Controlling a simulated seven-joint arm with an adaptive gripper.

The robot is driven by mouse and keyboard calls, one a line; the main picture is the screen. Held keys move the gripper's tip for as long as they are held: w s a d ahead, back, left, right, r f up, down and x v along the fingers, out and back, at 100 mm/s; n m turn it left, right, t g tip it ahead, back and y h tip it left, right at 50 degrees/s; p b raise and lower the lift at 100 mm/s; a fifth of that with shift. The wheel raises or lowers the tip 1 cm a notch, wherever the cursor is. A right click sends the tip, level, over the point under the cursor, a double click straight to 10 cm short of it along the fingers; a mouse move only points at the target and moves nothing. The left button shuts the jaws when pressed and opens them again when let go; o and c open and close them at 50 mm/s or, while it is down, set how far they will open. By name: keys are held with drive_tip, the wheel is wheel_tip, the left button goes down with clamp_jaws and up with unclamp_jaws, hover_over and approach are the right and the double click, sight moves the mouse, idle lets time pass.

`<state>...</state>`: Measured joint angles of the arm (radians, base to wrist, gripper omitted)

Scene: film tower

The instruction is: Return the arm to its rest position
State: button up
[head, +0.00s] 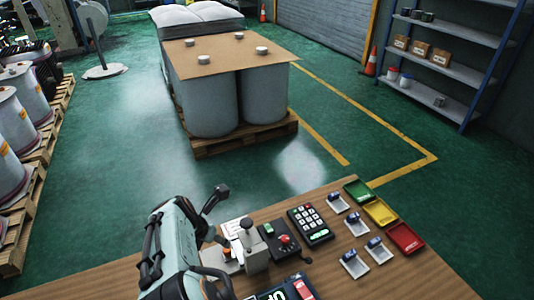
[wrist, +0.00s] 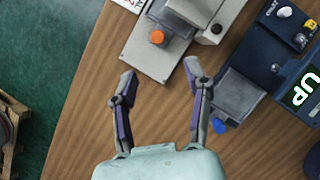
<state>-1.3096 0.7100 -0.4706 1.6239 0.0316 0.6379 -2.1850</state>
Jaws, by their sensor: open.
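My gripper (wrist: 158,78) is open and empty above the wooden table (wrist: 90,120) in the wrist view. Its two fingers are spread with bare wood between them. Ahead of the fingertips is a grey device with an orange knob (wrist: 156,37). In the head view my arm reaches over the left part of the table, and its light green link hides some of the table. The fingertips are hard to make out there.
A dark device with an "UP" display (wrist: 300,92) stands right of my gripper. A red-button box (head: 283,240), keypad (head: 310,225), several small blue-and-white items and green, yellow and red trays (head: 380,211) fill the table's right. Large drums (head: 210,103) stand beyond on a pallet.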

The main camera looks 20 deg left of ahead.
drive_tip(key=w+d+r+m+y, duration=0.1)
drive_tip(key=w+d+r+m, duration=0.35)
drive_tip(key=d+r, duration=0.4)
drive_tip(key=w+d+r+m, duration=0.3)
drive_tip(key=w+d+r, duration=0.2)
drive_tip(key=d, duration=0.7)
drive_tip(key=s+d+r+m, duration=0.4)
drive_tip(key=s+d+m, duration=0.6)
drive_tip(key=s+d, duration=0.25)
drive_tip(key=s+f+m+g, duration=0.2)
drive_tip(key=s+f+m, duration=0.1)
drive_tip(key=s+m, duration=0.5)
drive_tip(key=s+f+m+g, duration=0.2)
drive_tip(key=s+f+m, duration=0.2)
drive_tip(key=s+m, duration=0.3)
drive_tip(key=shift+s+d+m+g, duration=0.3)
drive_tip(key=shift+s+m+g, duration=0.1)
drive_tip(key=shift+m, duration=0.75)
drive_tip(key=shift+o, duration=0.2)
drive_tip(key=shift+w, duration=0.1)
